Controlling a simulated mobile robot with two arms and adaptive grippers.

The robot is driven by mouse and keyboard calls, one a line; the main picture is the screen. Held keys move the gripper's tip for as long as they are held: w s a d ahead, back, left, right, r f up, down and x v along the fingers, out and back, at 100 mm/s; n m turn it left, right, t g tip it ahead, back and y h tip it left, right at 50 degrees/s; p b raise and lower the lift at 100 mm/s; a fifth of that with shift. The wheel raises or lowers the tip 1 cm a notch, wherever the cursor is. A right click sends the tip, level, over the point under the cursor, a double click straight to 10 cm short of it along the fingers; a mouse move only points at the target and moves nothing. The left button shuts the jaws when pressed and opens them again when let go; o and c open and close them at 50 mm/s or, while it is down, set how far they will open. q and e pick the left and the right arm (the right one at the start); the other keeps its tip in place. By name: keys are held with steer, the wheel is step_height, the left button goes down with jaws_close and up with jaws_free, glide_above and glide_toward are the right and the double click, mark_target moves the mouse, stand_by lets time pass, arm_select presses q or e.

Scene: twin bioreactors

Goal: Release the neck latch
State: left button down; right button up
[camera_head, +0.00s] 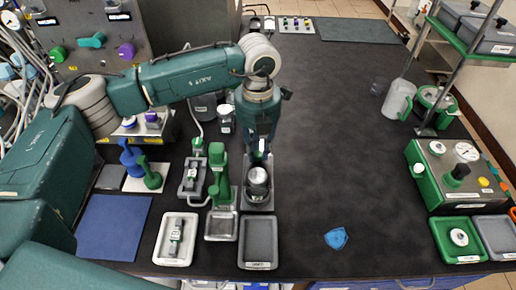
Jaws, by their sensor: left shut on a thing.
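My left arm comes in from the left and bends down at the centre. Its left gripper (261,150) is shut at the back of a small vessel (258,183), on a small part there that I take to be the neck latch. The fingers hide most of that part, so its position cannot be told. The vessel has a pale round top and dark body and stands upright in a grey holder (258,206). My right gripper is not in view.
A green stand (219,180) is close left of the vessel. Grey trays (259,262) and a white tray (164,257) lie in front. A blue mat (112,228) is at left, a blue patch (336,238) at right. A green instrument box (455,175) stands far right.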

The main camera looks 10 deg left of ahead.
arm_select(q)
steer(key=shift+w+f+b, duration=0.1)
steer(key=shift+w+b, duration=0.25)
steer(key=shift+b, duration=0.1)
steer(key=w+b, duration=0.1)
steer(key=w, duration=0.1)
steer(key=w+b, duration=0.1)
steer(key=w, duration=0.1)
steer(key=shift+a, duration=0.4)
steer(key=shift+w, duration=0.25)
steer(key=shift+a+r, duration=0.15)
steer(key=shift+r, duration=0.15)
steer(key=c, duration=1.6)
jaws_free()
steer(key=shift+o, duration=0.3)
steer(key=shift+w+f, duration=0.1)
steer(key=shift+f, duration=0.05)
step_height(320, 180, up, 12)
